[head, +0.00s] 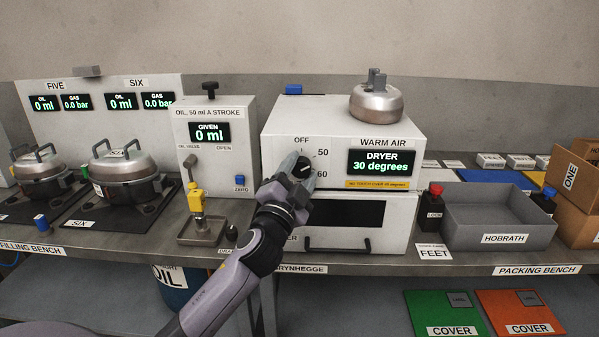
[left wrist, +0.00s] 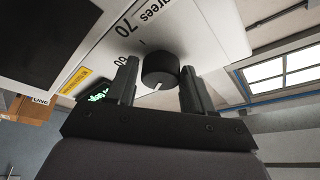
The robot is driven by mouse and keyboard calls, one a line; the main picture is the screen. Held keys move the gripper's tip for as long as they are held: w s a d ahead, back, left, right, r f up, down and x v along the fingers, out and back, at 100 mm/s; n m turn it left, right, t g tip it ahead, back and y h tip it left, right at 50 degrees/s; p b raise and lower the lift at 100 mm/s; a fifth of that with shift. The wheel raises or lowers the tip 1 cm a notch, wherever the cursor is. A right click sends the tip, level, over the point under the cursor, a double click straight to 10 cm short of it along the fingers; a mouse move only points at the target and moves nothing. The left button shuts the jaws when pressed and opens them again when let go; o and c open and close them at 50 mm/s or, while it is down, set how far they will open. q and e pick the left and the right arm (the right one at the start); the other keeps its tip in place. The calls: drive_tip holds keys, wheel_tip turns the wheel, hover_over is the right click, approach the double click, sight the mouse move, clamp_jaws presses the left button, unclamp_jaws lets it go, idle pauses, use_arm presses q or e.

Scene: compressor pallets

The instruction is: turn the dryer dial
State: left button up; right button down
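The dryer (head: 395,238) is a white box on the bench, and its display (head: 382,163) reads 30 degrees. The black round dial (head: 303,168) with a white pointer mark is on its front, left of the display, near the printed OFF, 50 and 60. My left gripper (head: 298,174) is at the dial and hides part of the scale. In the left wrist view the dial (left wrist: 160,70) lies between the two fingers of my left gripper (left wrist: 159,85). The fingers are apart, with a narrow gap beside the dial; contact is not clear. My right gripper is not in view.
A metal pot (head: 376,102) stands on top of the dryer. Left of the dryer is the oil dispenser (head: 215,155) with a lever and yellow part. A grey bin (head: 498,218) and a red-topped button (head: 435,203) stand to the right. The dryer door handle (head: 338,247) is below the dial.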

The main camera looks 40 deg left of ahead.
use_arm(q)
drive_tip(key=shift+o, duration=0.9)
drive_tip(key=b+v, duration=0.1)
drive_tip(key=v, duration=0.6)
drive_tip(key=shift+b, duration=0.35)
drive_tip(key=s+d+f+n+g+h, duration=0.1)
drive_tip(key=s+d+f+g+h, duration=0.15)
drive_tip(key=f, duration=0.75)
drive_tip(key=s+d+f+n+g+h, duration=0.1)
drive_tip(key=s+d+f+g+h, duration=0.15)
drive_tip(key=f, duration=0.75)
drive_tip(key=s+d+f+n+g+h, duration=0.1)
drive_tip(key=s+d+f+g, duration=0.1)
drive_tip(key=s+d+f, duration=0.2)
drive_tip(key=s+d+f+n+g+h, duration=0.1)
drive_tip(key=s+d+f+n+g, duration=0.1)
drive_tip(key=s+f, duration=0.8)
drive_tip(key=shift+s+d+f+g, duration=0.2)
drive_tip(key=shift+d+f+g, duration=0.3)
drive_tip(key=shift+d, duration=0.45)
